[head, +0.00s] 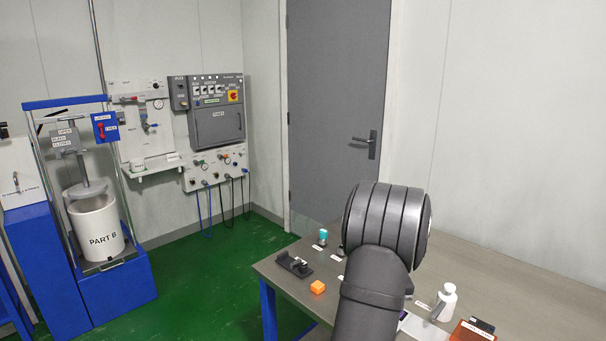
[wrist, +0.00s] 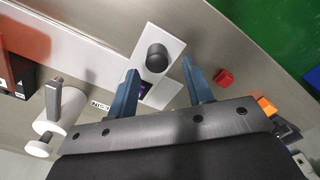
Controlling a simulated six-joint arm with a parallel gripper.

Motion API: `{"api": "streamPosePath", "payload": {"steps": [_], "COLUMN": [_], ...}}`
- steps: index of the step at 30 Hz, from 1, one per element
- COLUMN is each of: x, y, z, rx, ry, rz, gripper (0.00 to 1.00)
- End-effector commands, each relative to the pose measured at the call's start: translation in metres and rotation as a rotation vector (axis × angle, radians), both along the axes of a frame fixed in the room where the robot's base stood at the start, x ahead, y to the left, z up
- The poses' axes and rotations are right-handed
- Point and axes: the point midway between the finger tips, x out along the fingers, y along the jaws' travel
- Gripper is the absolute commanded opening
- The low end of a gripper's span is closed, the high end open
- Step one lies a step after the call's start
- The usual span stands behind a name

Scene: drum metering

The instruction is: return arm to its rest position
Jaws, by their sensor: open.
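My gripper (wrist: 160,67) shows in the wrist view with its two blue fingers spread apart and nothing held between them. Beyond the fingertips is a white device (wrist: 170,42) with a black round knob and a small purple display, over the grey table. I cannot tell how far above it the fingers are. In the head view my dark arm rises over the table (head: 440,262), and the gripper itself is hidden behind the arm.
A white bottle (head: 447,298) and an orange-red tray (head: 470,332) are on the right. An orange cube (head: 317,287), a black fixture (head: 295,264) and a teal-topped item (head: 323,237) stand on the left. The wrist view also shows a red block (wrist: 224,78). The table's back right is clear.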

Motion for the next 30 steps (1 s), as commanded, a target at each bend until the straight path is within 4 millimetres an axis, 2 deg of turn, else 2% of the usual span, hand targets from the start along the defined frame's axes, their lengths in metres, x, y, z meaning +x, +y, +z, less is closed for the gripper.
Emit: {"api": "streamPosePath", "payload": {"steps": [1, 5, 30], "x": [-0.001, -0.001, -0.121], "y": [0.000, 0.000, -0.122], "z": [-0.012, -0.038, -0.034], "rx": [0.002, 0.001, -0.001], "ry": [0.004, 0.004, -0.001], "rz": [0.000, 0.000, -0.005], "gripper": [0.46, 0.46, 0.46]}}
